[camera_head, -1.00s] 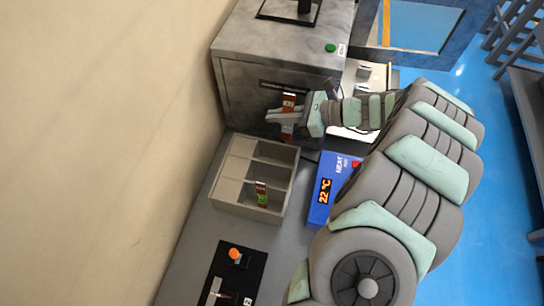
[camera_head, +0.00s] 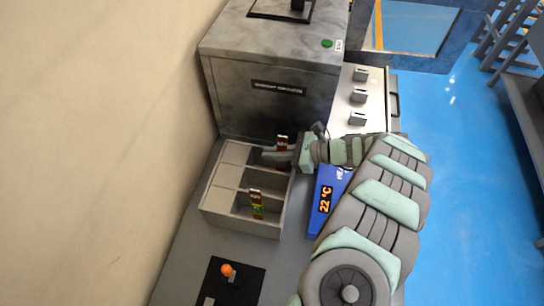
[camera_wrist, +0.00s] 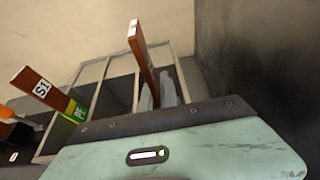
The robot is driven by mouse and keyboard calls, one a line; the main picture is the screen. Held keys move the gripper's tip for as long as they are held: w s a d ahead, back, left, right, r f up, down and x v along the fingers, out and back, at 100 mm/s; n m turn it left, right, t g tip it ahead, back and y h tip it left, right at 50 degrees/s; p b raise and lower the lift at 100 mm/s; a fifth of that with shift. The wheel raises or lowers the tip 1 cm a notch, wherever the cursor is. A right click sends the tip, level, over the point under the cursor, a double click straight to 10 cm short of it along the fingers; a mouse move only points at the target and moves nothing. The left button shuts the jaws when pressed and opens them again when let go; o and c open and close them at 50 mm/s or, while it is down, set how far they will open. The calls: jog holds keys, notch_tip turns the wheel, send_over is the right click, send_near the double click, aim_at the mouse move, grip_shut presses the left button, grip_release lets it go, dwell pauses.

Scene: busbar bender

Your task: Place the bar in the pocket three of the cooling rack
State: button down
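The grey cooling rack (camera_head: 238,222) stands on the bench with open pockets in a row; it also shows in the wrist view (camera_wrist: 99,92). My gripper (camera_head: 276,157) is over the pocket nearest the big metal cabinet, shut on a reddish-brown bar (camera_head: 282,141). In the wrist view the held bar (camera_wrist: 145,60) stands steeply between the fingers, its lower end hidden. Whether it touches the pocket floor cannot be told. Another brown bar (camera_head: 256,196), with a green label, stands in the pocket farthest from the cabinet; the wrist view shows it marked S1 (camera_wrist: 42,88). The middle pocket looks empty.
The big grey cabinet (camera_head: 265,100) stands close behind the rack. A blue box with a 22 °C display (camera_head: 325,200) is right of the rack under my arm. A black plate with an orange knob (camera_head: 227,270) lies in front. A cream wall closes the left side.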

jog(key=shift+f, duration=0.95)
jog(key=shift+f, duration=0.2)
jog(key=c, duration=1.9)
grip_release()
jog(key=shift+r, duration=0.15)
